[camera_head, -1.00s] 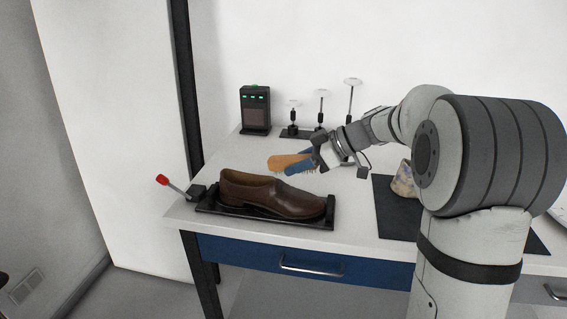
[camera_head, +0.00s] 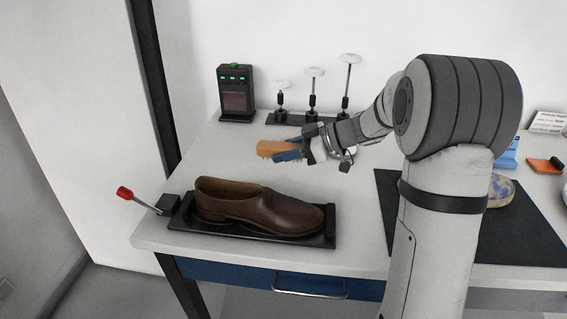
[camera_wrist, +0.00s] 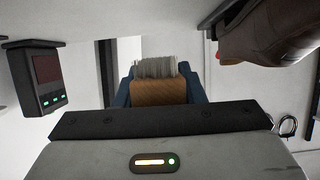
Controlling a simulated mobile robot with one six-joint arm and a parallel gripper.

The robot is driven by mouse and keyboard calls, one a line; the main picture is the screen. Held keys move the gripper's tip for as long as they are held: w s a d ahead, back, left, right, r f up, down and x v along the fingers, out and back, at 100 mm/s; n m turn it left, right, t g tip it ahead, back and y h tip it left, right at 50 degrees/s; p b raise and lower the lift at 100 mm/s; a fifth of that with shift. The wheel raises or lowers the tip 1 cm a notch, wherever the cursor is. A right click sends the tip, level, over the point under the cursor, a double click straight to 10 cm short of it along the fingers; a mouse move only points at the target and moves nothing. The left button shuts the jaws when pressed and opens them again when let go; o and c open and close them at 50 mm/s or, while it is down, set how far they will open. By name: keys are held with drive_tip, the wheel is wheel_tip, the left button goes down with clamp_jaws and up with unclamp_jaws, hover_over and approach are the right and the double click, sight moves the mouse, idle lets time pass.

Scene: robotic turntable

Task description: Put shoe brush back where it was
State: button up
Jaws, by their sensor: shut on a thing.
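My gripper (camera_head: 293,149) is shut on the shoe brush (camera_head: 272,148), which has an orange-tan wooden body. The gripper's blue fingers lie along the brush, and it is held behind and above the brown shoe (camera_head: 262,204). In the wrist view the brush (camera_wrist: 160,92) sits between the blue fingers, with its pale bristles at the far end. The shoe rests on a black tray-like holder (camera_head: 190,229) with a red-knobbed lever (camera_head: 125,193) at its left. Part of the brush is hidden by the gripper.
A black device with green lights (camera_head: 236,92) and a rack of several white-topped stands (camera_head: 313,97) are at the back. A dark mat (camera_head: 500,245) lies right, with a mottled round object (camera_head: 502,190) on it. An orange block (camera_head: 541,165) lies far right. White table shows between shoe and rack.

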wheel_tip(320, 180, down, 4)
drive_tip(key=shift+r, duration=0.1)
drive_tip(key=shift+f+b, duration=0.65)
drive_tip(key=shift+b, duration=0.65)
drive_tip(key=o, duration=1.1)
drive_tip(key=shift+s, duration=0.1)
drive_tip(key=shift+c, duration=0.2)
